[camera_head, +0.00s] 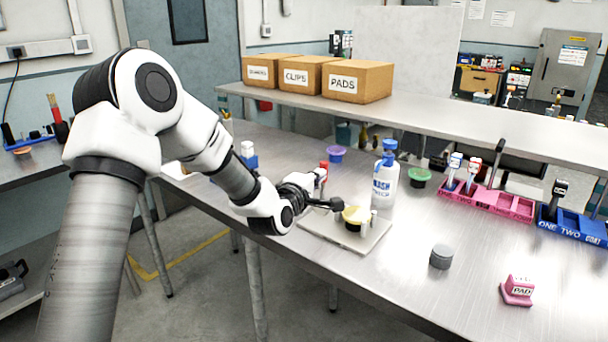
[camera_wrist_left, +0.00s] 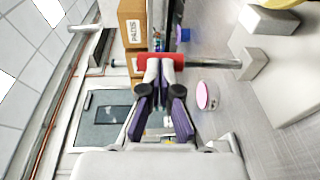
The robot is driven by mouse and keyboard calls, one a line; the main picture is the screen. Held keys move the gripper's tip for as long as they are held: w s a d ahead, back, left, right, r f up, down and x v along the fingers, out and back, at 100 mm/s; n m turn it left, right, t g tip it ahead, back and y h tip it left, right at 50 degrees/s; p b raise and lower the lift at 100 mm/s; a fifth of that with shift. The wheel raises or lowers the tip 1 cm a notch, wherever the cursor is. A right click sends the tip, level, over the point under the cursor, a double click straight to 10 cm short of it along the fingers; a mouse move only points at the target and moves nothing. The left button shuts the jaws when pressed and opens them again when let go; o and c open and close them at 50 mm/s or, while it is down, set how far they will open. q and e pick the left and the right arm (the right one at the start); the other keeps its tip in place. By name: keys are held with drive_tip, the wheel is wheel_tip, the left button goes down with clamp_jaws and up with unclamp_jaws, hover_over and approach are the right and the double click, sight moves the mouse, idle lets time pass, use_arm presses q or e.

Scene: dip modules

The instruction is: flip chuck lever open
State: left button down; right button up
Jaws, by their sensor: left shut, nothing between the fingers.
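The chuck fixture sits on a pale plate (camera_head: 318,226), with a yellow round piece (camera_head: 353,213) on it. A lever with a red grip (camera_head: 322,171) stands up beside it, partly hidden by my gripper. In the left wrist view the red grip (camera_wrist_left: 176,58) lies across my fingertips, and its metal rod (camera_wrist_left: 215,64) runs right to a grey block (camera_wrist_left: 253,64). My left gripper (camera_head: 318,190) is shut and empty at the lever; it also shows in the wrist view (camera_wrist_left: 161,72). I cannot tell whether it touches the grip. My right gripper is out of view.
A blue-and-white bottle (camera_head: 385,182) stands just behind the plate. A purple bowl (camera_head: 336,153) and a green bowl (camera_head: 419,177) are farther back. A grey cylinder (camera_head: 441,257) and a pink PAD block (camera_head: 517,291) are at right. Pink and blue trays (camera_head: 510,207) line the back right.

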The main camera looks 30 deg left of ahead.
sight(325, 168)
use_arm(q)
drive_tip(key=w+g+p, duration=0.1)
drive_tip(key=p, duration=0.1)
drive_tip(key=w+r+g+p, duration=0.1)
drive_tip(key=p, duration=0.1)
drive_tip(key=shift+w+d+r+g, duration=0.1)
drive_tip(key=shift+w+r+g, duration=0.05)
drive_tip(key=shift+w+g, duration=0.15)
drive_tip(key=shift+w+f+m+g+p, duration=0.3)
drive_tip(key=shift+w+g+p, duration=0.1)
drive_tip(key=shift+w+g, duration=0.2)
drive_tip(key=shift+w+d+f, duration=0.1)
drive_tip(key=shift+w+f, duration=0.1)
drive_tip(key=shift+w, duration=0.05)
drive_tip(key=shift+w+f, duration=0.1)
drive_tip(key=shift+w, duration=0.35)
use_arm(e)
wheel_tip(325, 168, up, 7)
use_arm(q)
drive_tip(key=shift+r, duration=0.2)
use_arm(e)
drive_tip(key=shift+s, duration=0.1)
